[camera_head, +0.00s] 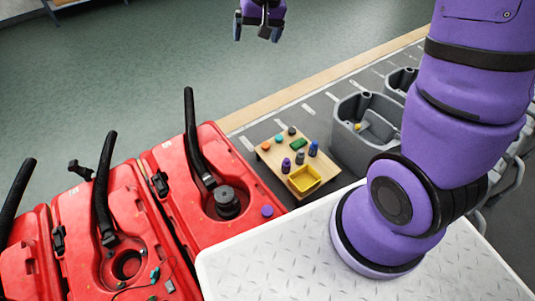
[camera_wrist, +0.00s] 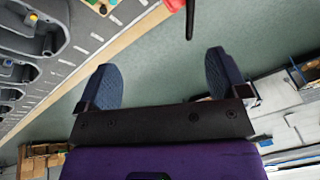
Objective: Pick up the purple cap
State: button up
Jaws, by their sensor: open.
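The purple cap (camera_head: 267,211) is a small round disc lying on the red tank (camera_head: 215,160) at the right of the row, beside the dark round fitting (camera_head: 227,203). My gripper (camera_head: 259,34) is at the top of the head view, high and far from the cap. In the wrist view my gripper (camera_wrist: 165,85) shows its two blue fingers spread wide with nothing between them. The cap does not show in the wrist view.
A wooden board (camera_head: 318,147) holds small coloured caps, bottles and a yellow tray (camera_head: 304,180). Grey tanks (camera_head: 362,125) stand to its right. More red tanks (camera_head: 125,240) with upright black hoses (camera_head: 192,130) stand at left. Green floor behind is open.

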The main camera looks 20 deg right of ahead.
jog(key=w+a+f+m+g, duration=0.1)
jog(key=w+f, duration=0.2)
jog(key=f, duration=0.5)
jog(key=w+a+f, duration=0.1)
jog(key=w+f, duration=0.3)
jog(key=f, duration=0.4)
jog(key=m+g+h, duration=0.1)
jog(key=m+g, duration=0.2)
jog(key=m, duration=0.3)
send_near(267, 211)
jog(key=shift+w+a+f, duration=0.15)
jog(key=shift+a+f, duration=0.05)
jog(key=shift+a, duration=0.3)
notch_tip(267, 211, down, 5)
jog(key=shift+f, duration=0.1)
jog(key=shift+s+d+f, duration=0.15)
jog(key=shift+f, duration=1.25)
jog(key=shift+s+d+f, duration=0.15)
jog(key=shift+d+f, duration=0.05)
jog(key=shift+f, duration=1.25)
